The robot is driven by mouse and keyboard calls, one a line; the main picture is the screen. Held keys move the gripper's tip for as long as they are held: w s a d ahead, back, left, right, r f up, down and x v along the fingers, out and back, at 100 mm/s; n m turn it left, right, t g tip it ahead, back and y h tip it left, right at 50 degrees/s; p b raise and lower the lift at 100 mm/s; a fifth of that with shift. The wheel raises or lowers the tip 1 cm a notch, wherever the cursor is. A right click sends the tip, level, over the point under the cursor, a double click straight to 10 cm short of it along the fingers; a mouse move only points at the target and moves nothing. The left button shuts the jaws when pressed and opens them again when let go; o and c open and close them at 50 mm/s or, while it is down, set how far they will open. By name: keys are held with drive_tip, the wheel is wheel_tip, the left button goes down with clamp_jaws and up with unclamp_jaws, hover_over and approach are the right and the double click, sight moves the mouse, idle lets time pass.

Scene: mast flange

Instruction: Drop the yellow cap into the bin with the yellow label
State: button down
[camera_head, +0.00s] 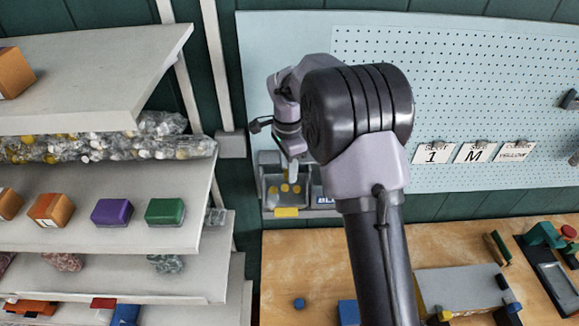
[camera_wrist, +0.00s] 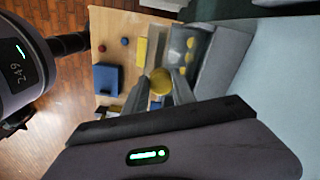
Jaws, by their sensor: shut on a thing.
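My gripper (camera_wrist: 165,90) is shut on the yellow cap (camera_wrist: 160,80), which shows between its fingertips in the wrist view. In the head view, the gripper (camera_head: 292,170) points down just above the grey bin (camera_head: 268,186) with the yellow label (camera_head: 286,212). Several yellow pieces (camera_head: 285,188) lie in that bin. In the wrist view, the bin (camera_wrist: 207,45) and its yellow label (camera_wrist: 141,51) are just beyond the fingers. The held cap cannot be made out in the head view.
A neighbouring bin with a blue label (camera_head: 327,200) is partly hidden by my arm. Shelves (camera_head: 215,240) with boxes stand at left. A wooden workbench (camera_head: 300,265) holds loose parts below. A pegboard (camera_head: 450,80) with cards stands behind.

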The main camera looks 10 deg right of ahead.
wheel_tip(320, 180, down, 4)
drive_tip(key=shift+d+r+b, duration=0.1)
drive_tip(key=shift+r+b, duration=0.05)
drive_tip(key=shift+b, duration=0.75)
drive_tip(key=shift+r, duration=0.1)
drive_tip(key=c, duration=0.9)
unclamp_jaws()
drive_tip(key=shift+c, duration=0.2)
drive_tip(key=shift+r, duration=0.15)
wheel_tip(320, 180, up, 17)
drive_tip(key=shift+p, duration=0.35)
